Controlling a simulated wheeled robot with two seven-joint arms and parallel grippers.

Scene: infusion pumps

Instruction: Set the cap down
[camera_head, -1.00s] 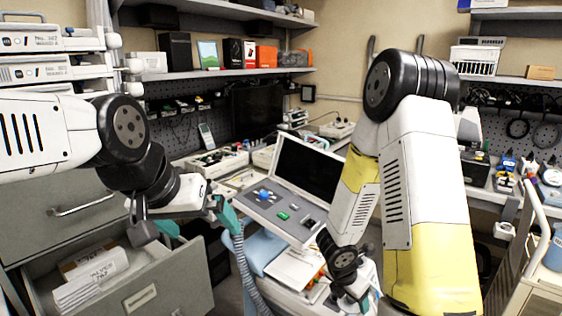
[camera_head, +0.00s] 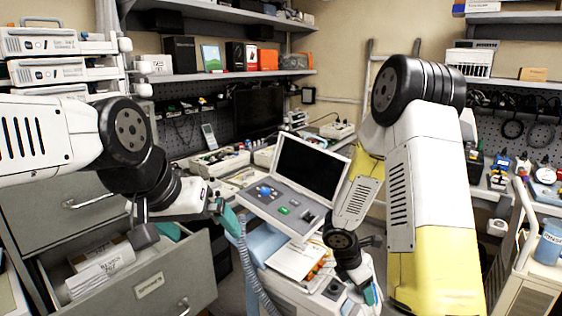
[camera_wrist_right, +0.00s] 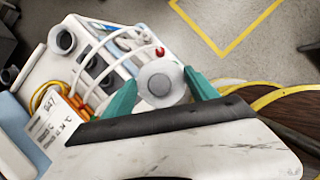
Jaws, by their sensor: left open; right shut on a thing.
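In the right wrist view, a round grey-white cap (camera_wrist_right: 160,83) sits between the teal fingers of my right gripper (camera_wrist_right: 158,92), which is shut on it. Behind the cap is a white device (camera_wrist_right: 105,50) with pale tubes and a round grey port (camera_wrist_right: 62,40). In the head view my right gripper (camera_head: 371,296) points down at the lower middle, by the white cart; the cap cannot be made out there. My left gripper (camera_head: 202,226) is open and empty, above the open drawer's right side.
An open grey drawer (camera_head: 150,288) holds white packages at lower left. A console with a raised screen (camera_head: 309,167) stands in the middle, with a grey corrugated hose (camera_head: 256,275) before it. A white cart (camera_head: 535,268) stands at right. Yellow-taped floor (camera_wrist_right: 237,50) shows in the wrist view.

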